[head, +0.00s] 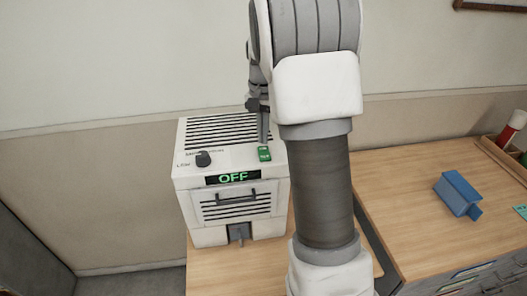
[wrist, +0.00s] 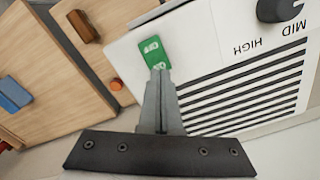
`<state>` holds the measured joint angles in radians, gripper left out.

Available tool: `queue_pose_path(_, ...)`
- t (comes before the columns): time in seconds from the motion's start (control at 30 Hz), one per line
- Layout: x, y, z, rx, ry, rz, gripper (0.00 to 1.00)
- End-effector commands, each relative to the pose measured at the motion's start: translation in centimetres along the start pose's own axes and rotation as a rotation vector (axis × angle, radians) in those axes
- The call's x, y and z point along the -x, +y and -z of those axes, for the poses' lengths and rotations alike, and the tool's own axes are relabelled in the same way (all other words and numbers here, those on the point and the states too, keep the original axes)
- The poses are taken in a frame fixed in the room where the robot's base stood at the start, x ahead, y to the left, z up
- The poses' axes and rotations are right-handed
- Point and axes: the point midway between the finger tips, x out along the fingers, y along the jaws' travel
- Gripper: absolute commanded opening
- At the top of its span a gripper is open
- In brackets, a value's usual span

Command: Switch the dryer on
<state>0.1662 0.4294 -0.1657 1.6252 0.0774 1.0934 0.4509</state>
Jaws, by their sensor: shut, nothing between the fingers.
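The dryer (head: 196,208) is a white box with a slotted top, standing on a wooden table. Its front display (head: 233,177) reads OFF in green. A green switch (head: 264,154) sits on the top near the front right edge; it also shows in the wrist view (wrist: 152,47). A black knob (head: 203,159) is on the left of the top. My gripper (head: 264,141) is shut and empty, pointing down just above or at the switch. In the wrist view its closed fingertips (wrist: 159,73) overlap the switch's near end; I cannot tell whether they touch it.
A blue block-like object (head: 458,194) lies on the desk (head: 405,180) to the right. A tray with bottles (head: 512,130) is at the far right. The wall (head: 90,165) is close behind the dryer. My arm hides the area right of the dryer.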

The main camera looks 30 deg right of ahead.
Motion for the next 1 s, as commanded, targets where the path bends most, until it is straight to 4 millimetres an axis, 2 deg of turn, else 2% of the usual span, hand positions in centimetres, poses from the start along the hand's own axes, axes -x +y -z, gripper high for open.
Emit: queue_pose_path(1.0, -0.99, 0.00, -0.01, 0.000, -0.001, 0.000, 0.00)
